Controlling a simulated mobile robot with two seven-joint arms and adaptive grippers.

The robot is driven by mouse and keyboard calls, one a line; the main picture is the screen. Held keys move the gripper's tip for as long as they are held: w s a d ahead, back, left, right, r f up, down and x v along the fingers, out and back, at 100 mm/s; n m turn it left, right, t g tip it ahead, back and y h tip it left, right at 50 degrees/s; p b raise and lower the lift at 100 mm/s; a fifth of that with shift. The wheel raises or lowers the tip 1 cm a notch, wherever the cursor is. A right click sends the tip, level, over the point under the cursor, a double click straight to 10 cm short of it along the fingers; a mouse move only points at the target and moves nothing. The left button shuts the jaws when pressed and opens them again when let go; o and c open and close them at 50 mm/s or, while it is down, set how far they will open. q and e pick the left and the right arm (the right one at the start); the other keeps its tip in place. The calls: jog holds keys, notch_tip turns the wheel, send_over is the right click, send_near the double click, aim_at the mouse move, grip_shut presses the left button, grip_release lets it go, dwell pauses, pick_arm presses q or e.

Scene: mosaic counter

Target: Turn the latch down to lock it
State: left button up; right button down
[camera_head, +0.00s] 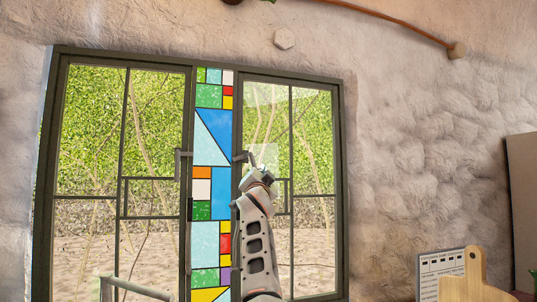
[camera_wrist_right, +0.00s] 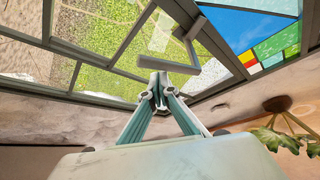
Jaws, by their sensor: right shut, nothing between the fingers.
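The right window pane carries a dark grey latch (camera_head: 242,157) on its left frame, beside the stained-glass strip. In the right wrist view the latch (camera_wrist_right: 178,67) shows as a bent grey bar just beyond the fingertips. My right gripper (camera_head: 263,171) is raised in front of the right pane, just right of and below the latch, and hides part of that area. In the right wrist view its fingers (camera_wrist_right: 158,88) are together with nothing between them. I cannot tell whether the fingertips touch the latch. My left gripper is not in view.
A similar handle (camera_head: 179,165) is on the left window pane. A stained-glass strip (camera_head: 211,130) stands between the panes. A wooden cutting board (camera_head: 470,283) and a white printed card (camera_head: 436,268) are at the lower right. A leafy plant (camera_wrist_right: 285,140) shows in the right wrist view.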

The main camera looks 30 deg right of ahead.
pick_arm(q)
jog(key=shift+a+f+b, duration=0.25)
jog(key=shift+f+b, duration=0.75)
pick_arm(e)
jog(key=shift+w+a+f, duration=0.15)
jog(key=shift+a+f, duration=0.15)
jog(key=shift+a, duration=0.25)
jog(key=shift+w+a+f, duration=0.15)
jog(key=shift+a+f, duration=0.15)
jog(key=shift+a, duration=0.2)
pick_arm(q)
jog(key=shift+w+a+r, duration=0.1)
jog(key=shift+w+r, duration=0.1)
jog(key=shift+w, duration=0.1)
pick_arm(e)
jog(key=shift+a+r, duration=0.1)
jog(key=shift+a, duration=0.2)
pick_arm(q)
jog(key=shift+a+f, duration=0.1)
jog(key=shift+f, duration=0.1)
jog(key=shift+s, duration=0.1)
pick_arm(e)
notch_tip(320, 180, up, 10)
jog(key=shift+d, duration=0.2)
jog(key=shift+s+d, duration=0.1)
jog(key=shift+d, duration=0.05)
